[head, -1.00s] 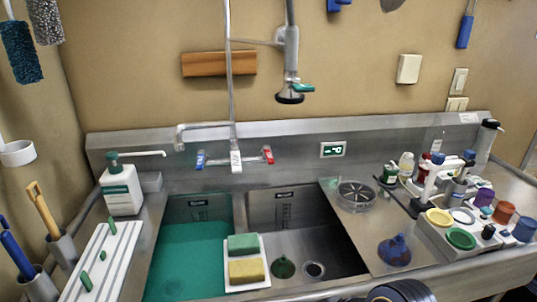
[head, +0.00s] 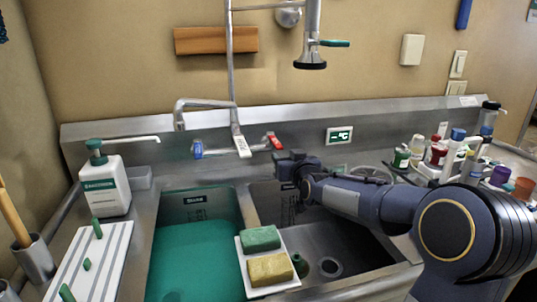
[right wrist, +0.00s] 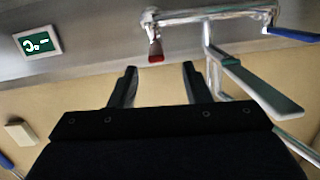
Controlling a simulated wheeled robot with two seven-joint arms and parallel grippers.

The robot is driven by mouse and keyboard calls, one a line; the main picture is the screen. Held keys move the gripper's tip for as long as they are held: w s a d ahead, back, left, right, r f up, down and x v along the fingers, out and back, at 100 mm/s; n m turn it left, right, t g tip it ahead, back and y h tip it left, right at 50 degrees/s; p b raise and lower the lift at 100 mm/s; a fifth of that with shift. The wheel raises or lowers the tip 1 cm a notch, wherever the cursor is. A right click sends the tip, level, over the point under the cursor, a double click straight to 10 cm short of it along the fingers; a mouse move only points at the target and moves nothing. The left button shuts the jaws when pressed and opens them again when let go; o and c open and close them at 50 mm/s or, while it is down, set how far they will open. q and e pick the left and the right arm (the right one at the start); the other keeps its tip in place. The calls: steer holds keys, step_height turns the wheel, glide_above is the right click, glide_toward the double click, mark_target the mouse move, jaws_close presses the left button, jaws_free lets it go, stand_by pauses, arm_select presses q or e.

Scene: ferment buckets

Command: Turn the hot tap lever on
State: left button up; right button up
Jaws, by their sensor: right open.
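The hot tap lever, with a red end (head: 274,141), sits on the right side of the wall tap behind the sinks. It also shows in the right wrist view (right wrist: 155,52), where it lies ahead of the gap between my fingers. My right gripper (head: 284,157) is just below and in front of the red lever in the head view, apparently apart from it. In the right wrist view its fingers (right wrist: 158,74) are spread with nothing between them. The cold lever with a blue end (head: 197,150) is on the tap's left side. My left gripper is out of view.
The tap's spout (head: 178,118) and upright pipe stand left of my gripper. A tray with sponges (head: 240,262) lies across the divider between the teal-filled left sink and the right sink. A spray head (head: 310,62) hangs above. Bottles crowd the right counter.

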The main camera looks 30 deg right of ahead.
mark_target(271, 136)
steer(key=shift+t+h, duration=0.6)
steer(key=x, duration=1.1)
steer(key=shift+w+d+p, duration=0.25)
steer(key=shift+w+p, duration=0.1)
steer(key=shift+p, duration=0.05)
jaws_close()
